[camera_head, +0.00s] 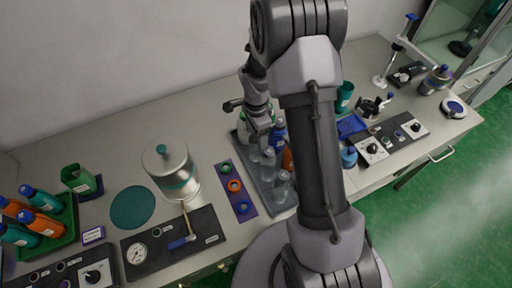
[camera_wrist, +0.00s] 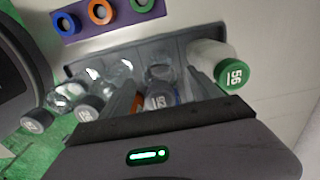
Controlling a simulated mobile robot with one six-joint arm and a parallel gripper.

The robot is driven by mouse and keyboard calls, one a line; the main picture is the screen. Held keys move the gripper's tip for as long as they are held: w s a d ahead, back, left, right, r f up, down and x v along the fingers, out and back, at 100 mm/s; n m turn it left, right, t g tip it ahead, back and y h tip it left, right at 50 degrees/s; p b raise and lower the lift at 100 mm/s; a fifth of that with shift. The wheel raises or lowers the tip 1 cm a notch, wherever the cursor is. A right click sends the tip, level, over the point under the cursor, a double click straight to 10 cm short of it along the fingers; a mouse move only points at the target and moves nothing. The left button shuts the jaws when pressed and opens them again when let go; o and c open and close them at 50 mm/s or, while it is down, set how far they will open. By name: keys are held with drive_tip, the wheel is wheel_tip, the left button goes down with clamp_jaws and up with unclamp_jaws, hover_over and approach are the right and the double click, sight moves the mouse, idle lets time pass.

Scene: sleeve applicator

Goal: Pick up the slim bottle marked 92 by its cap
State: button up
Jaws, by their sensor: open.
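Several clear slim bottles with grey caps stand in a grey tray (camera_head: 246,148) in the head view; their markings are too small to read there. In the wrist view the tray (camera_wrist: 75,70) holds a grey-capped bottle (camera_wrist: 158,98) at the middle, whose cap bears a number that looks like 92, not clearly legible. My gripper (camera_head: 262,138) is open above the back part of the tray, pointing down. In the wrist view its fingers appear on either side of the middle cap; contact cannot be told.
A green-capped white bottle (camera_wrist: 229,74) stands at the tray's right end in the wrist view, with other grey caps (camera_wrist: 90,108) to the left. A purple strip with rings (camera_head: 236,188) lies left of the tray. A steel canister (camera_head: 171,170) stands farther left, a blue tray (camera_head: 350,126) right.

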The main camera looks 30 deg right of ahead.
drive_tip(key=shift+f, duration=0.3)
drive_tip(key=shift+r, duration=0.1)
drive_tip(key=shift+c, duration=1.1)
clamp_jaws()
drive_tip(key=shift+r, duration=0.1)
